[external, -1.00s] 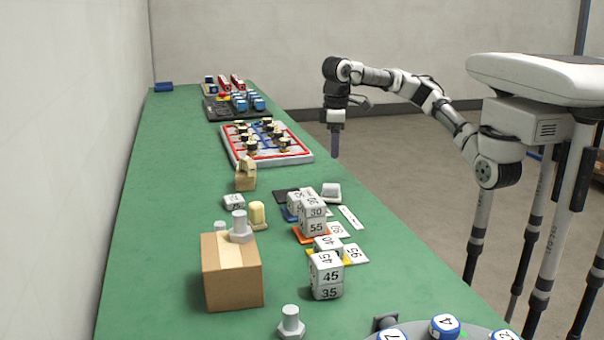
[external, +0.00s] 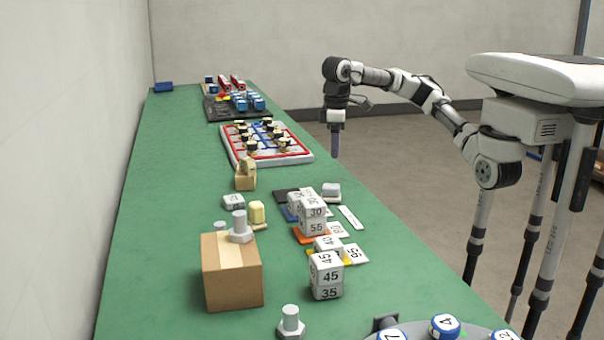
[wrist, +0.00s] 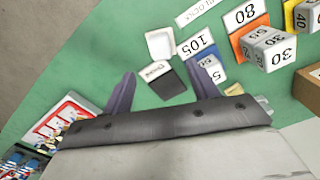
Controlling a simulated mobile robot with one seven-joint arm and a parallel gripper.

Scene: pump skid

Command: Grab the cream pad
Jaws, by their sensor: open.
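Two pale things could be the cream pad, and I cannot tell which is meant. A small off-white pad (external: 331,192) lies near the table's right edge; it also shows in the wrist view (wrist: 160,43), beyond my fingertips, with dark lettering beside it. A pale yellow, cream-like block (external: 257,212) sits on a tan base further left. My gripper (external: 335,145) points down over the table's right edge, above and beyond the off-white pad. Its fingers are apart and empty in the wrist view (wrist: 164,82). A black card (wrist: 168,85) shows between them.
White number blocks (external: 312,222) and coloured cards stand just nearer than the off-white pad. A cardboard box (external: 232,275) with a bolt on top stands nearer left. A red-and-white board (external: 265,146) lies further back. Green table (external: 160,190) is clear along the left.

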